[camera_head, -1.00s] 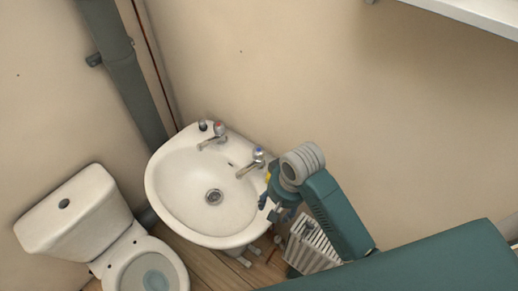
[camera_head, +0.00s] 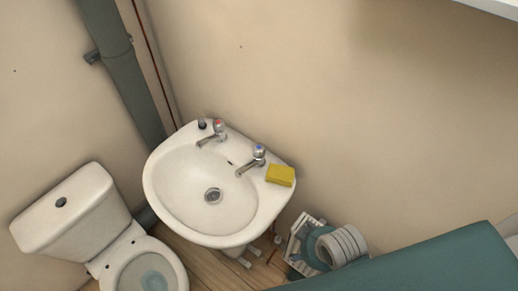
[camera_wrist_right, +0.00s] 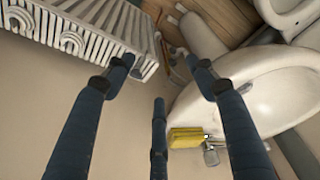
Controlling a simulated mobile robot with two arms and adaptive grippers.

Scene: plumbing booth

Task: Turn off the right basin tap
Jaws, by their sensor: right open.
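The right basin tap (camera_head: 257,155) has a blue-marked top and a chrome spout over the white basin (camera_head: 165,182). I cannot tell from the frames whether water runs. In the right wrist view the tap (camera_wrist_right: 211,153) shows partly at the bottom, beside the yellow sponge (camera_wrist_right: 186,137). My right gripper (camera_wrist_right: 160,75) is open and empty, its dark fingers spread, apart from the tap. My left gripper is not in view.
The yellow sponge (camera_head: 280,176) lies on the basin's right rim, close to the tap. A red-marked tap (camera_head: 218,128) stands at the left. A toilet (camera_head: 85,215) is left of the basin. A white radiator (camera_wrist_right: 85,35) is near my right gripper. The wall rises behind the basin.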

